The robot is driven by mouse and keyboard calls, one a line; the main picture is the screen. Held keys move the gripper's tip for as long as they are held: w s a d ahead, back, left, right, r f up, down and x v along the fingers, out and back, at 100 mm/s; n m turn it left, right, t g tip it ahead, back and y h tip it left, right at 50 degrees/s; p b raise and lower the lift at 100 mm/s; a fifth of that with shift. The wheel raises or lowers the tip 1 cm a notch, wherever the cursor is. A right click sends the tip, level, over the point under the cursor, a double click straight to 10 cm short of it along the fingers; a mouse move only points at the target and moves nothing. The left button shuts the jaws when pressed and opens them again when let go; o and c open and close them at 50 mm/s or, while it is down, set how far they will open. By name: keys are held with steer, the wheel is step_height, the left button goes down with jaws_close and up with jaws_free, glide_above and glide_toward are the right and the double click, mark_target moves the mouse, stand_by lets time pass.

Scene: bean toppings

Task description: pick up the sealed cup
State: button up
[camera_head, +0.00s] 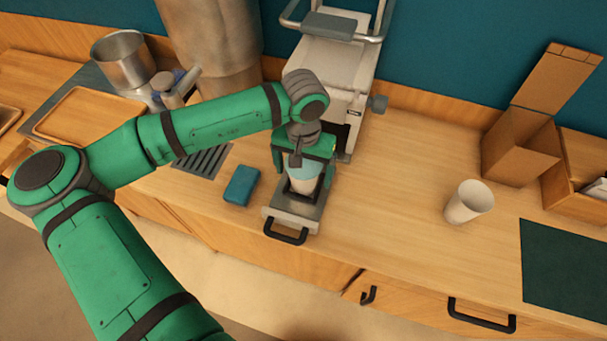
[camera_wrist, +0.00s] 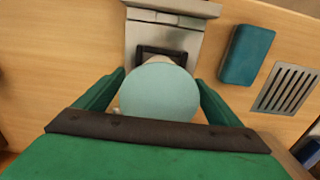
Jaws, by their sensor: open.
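The sealed cup (camera_head: 304,181) stands upright on the pulled-out metal tray (camera_head: 292,215) of the sealing machine, with a pale blue film on top. In the wrist view the round pale blue lid (camera_wrist: 159,92) sits between the two green fingers. My gripper (camera_head: 305,165) is open, pointing down, with one finger on each side of the cup. In the wrist view my gripper (camera_wrist: 160,95) shows a gap on the right side; contact cannot be told. The cup's lower part is mostly hidden in the wrist view.
The sealing machine (camera_head: 328,70) stands just behind. A blue sponge-like block (camera_head: 241,186) and a drain grate (camera_head: 203,160) lie to the left. An empty white cup (camera_head: 468,202) stands to the right, near cardboard boxes (camera_head: 519,146) and a dark mat (camera_head: 565,262). The counter between is clear.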

steer(key=shift+w, duration=0.1)
steer(key=c, duration=1.6)
steer(key=shift+d+r, duration=0.1)
